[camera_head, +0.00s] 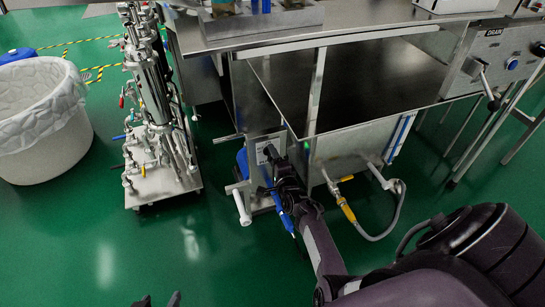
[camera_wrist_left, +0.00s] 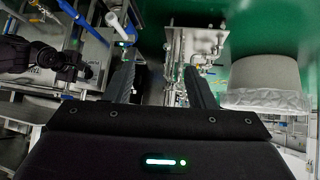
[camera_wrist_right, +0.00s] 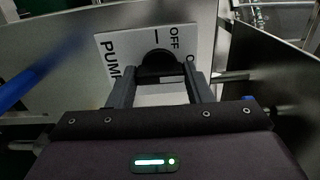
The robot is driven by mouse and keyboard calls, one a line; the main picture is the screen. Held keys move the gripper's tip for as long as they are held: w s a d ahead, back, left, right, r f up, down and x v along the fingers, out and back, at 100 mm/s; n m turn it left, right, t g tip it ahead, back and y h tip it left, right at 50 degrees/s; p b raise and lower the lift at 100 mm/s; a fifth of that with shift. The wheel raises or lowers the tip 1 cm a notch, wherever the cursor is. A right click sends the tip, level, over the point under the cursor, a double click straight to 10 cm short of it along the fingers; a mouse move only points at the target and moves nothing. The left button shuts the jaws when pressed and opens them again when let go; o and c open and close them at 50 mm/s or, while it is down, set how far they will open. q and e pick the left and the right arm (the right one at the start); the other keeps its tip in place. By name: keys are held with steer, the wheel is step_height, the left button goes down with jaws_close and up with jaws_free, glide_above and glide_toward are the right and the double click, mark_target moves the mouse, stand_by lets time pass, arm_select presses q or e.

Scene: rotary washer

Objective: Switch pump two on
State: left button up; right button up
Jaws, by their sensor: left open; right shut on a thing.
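A white label plate (camera_wrist_right: 180,42) with "PUMP", "OFF" and a line mark fills the middle of the right wrist view. A round black knob (camera_wrist_right: 158,64) sits on it. The pump's number is hidden. My right gripper (camera_wrist_right: 162,76) is shut on the knob, one finger on each side. In the head view the same plate (camera_head: 266,151) is on the front of the steel cabinet, with my right gripper (camera_head: 273,160) against it. My left gripper (camera_head: 157,299) shows only its tips at the bottom edge; it is open and empty, as the left wrist view (camera_wrist_left: 162,80) also shows.
A wheeled pipe rig (camera_head: 150,110) stands left of the cabinet, with a lined white bin (camera_head: 45,140) further left. A hose (camera_head: 385,225) hangs at right. The green floor (camera_head: 100,240) at front left is clear.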

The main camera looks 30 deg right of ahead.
steer(key=o, duration=1)
steer(key=shift+s, duration=0.1)
arm_select(q)
steer(key=s+a+f+g+y+p, duration=0.1)
steer(key=s+a+f+g+p, duration=0.1)
steer(key=s, duration=0.3)
steer(key=shift+a+f+g+y+p, duration=0.3)
steer(key=shift+a+f+g+y, duration=0.1)
steer(key=shift+a+f+g, duration=0.35)
arm_select(e)
steer(key=shift+v, duration=3.8)
arm_select(q)
steer(key=shift+d+r, duration=0.1)
arm_select(e)
steer(key=shift+a, duration=0.1)
